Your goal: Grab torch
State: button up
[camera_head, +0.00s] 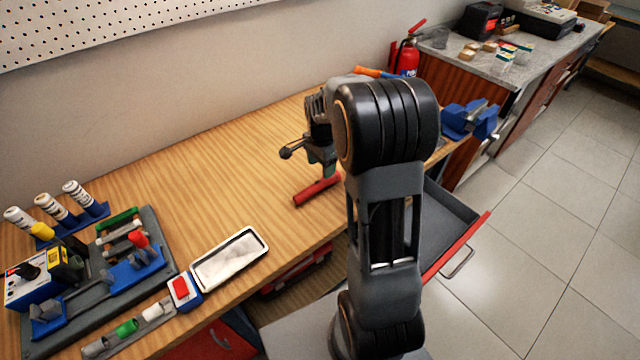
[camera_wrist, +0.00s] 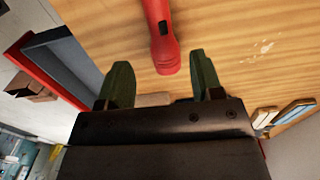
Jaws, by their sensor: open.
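The red torch (camera_head: 318,189) lies on the wooden workbench (camera_head: 240,190), near its front edge. In the wrist view the torch (camera_wrist: 160,32) comes down from the top edge, and its wider end appears between my fingertips. My gripper (camera_wrist: 160,66) is open, with one dark green finger on each side of that end. Nothing is held. I cannot tell how far above the torch the fingers are. In the head view my arm's black joint hides part of the area by the torch.
A dark tool with a ball-ended lever (camera_head: 290,152) shows behind the torch. A white-lined tray (camera_head: 230,260) and a grey tool rack (camera_head: 165,245) stand to the left. An open drawer (camera_head: 445,230) juts from the bench front. A blue vise (camera_head: 470,119) is at right.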

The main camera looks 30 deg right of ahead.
aim_at(320, 182)
jog(key=shift+a+f+p, duration=0.1)
jog(key=shift+f+p, duration=0.55)
jog(key=shift+f, duration=3.45)
jog(key=c, duration=1)
jog(key=shift+c, duration=0.4)
jog(key=shift+r, duration=0.15)
